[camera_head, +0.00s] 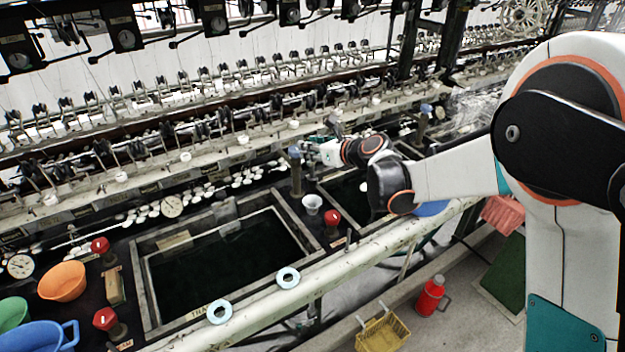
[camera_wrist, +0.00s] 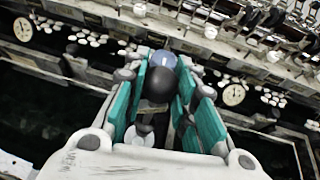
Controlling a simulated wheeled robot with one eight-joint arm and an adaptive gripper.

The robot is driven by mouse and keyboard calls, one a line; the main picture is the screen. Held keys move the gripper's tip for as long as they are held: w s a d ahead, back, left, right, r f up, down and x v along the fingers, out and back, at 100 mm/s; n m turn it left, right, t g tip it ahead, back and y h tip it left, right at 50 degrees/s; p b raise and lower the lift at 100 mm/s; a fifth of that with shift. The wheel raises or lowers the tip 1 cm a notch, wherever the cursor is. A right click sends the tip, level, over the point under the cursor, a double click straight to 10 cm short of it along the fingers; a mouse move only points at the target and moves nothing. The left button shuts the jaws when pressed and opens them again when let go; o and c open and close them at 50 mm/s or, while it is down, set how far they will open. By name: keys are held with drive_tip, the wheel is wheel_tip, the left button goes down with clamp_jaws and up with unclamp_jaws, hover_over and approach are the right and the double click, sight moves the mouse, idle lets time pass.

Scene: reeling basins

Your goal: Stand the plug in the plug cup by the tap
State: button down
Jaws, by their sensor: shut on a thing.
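My gripper (camera_head: 309,152) reaches from the right over the basin edge, beside a blue-topped post (camera_head: 296,172). In the wrist view my gripper (camera_wrist: 161,88) has its green pads closed around a dark round thing, which I take to be the plug (camera_wrist: 157,86). The plug does not show clearly in the head view. A pale blue dome (camera_wrist: 163,61) shows just beyond it. A small white cup (camera_head: 312,203), likely the plug cup, stands below my gripper, beside a red-knobbed tap (camera_head: 332,217). The cup looks upright.
A dark, water-filled basin (camera_head: 148,290) lies left of the cup. White rings (camera_head: 288,277) lie on the front rail. An orange bowl (camera_head: 62,281) and blue jug (camera_head: 38,336) are at left. Reeling machinery and dials (camera_head: 172,206) line the back.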

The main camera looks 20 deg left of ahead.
sight(313, 173)
drive_tip(key=shift+f+b, duration=1.1)
drive_tip(key=shift+f, duration=3.25)
drive_tip(key=shift+f+b, duration=0.3)
drive_tip(key=c, duration=1.3)
unclamp_jaws()
drive_tip(key=shift+r, duration=0.25)
drive_tip(key=shift+s+d+r+p, duration=0.15)
drive_tip(key=shift+d+r+p, duration=0.1)
drive_tip(key=shift+p, duration=0.2)
drive_tip(key=p+v, duration=0.2)
drive_tip(key=v, duration=0.9)
drive_tip(key=shift+s+d, duration=0.1)
drive_tip(key=shift+s, duration=0.05)
